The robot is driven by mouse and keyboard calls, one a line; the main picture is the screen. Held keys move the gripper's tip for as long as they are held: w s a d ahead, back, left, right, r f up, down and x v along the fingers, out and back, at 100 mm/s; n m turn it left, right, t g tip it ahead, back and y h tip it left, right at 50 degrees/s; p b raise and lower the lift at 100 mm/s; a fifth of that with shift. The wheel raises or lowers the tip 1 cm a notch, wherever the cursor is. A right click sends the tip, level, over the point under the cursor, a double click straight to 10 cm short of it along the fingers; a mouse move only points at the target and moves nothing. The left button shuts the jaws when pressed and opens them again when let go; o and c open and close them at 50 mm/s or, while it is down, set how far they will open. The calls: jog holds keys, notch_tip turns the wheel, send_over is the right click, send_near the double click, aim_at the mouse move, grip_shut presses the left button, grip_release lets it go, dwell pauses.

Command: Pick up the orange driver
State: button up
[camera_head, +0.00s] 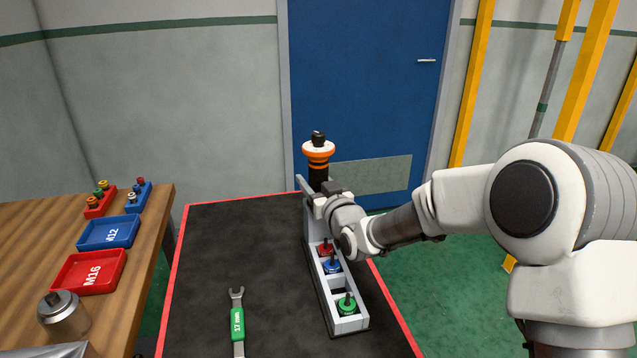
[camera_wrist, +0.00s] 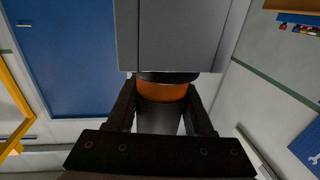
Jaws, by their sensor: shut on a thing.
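The orange driver (camera_head: 318,152) stands upright at the far end of the grey rack (camera_head: 321,290), with a black knob on top, an orange-and-white collar and a black body below. My gripper (camera_head: 318,197) is shut on its lower part. In the wrist view, an orange band of the driver (camera_wrist: 162,92) shows between the two dark fingers (camera_wrist: 160,112), below a large grey block that hides the rest. I cannot tell whether the driver's lower end is clear of the rack. The rack's nearer slots hold a red (camera_head: 326,249), a blue (camera_head: 333,266) and a green (camera_head: 347,304) driver.
A green-handled 17 mm wrench (camera_head: 237,320) lies on the black mat (camera_head: 225,250), mostly bare. On the wooden table (camera_head: 40,236) at left are a red M16 tray (camera_head: 88,272), a blue M12 tray (camera_head: 109,233), small bins and a metal canister (camera_head: 63,314). A blue door (camera_head: 370,80) is behind.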

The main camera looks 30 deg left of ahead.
grip_shut()
jog(key=shift+r, duration=0.15)
notch_tip(320, 180, up, 18)
jog(key=p, duration=0.3)
jog(key=shift+p, duration=0.35)
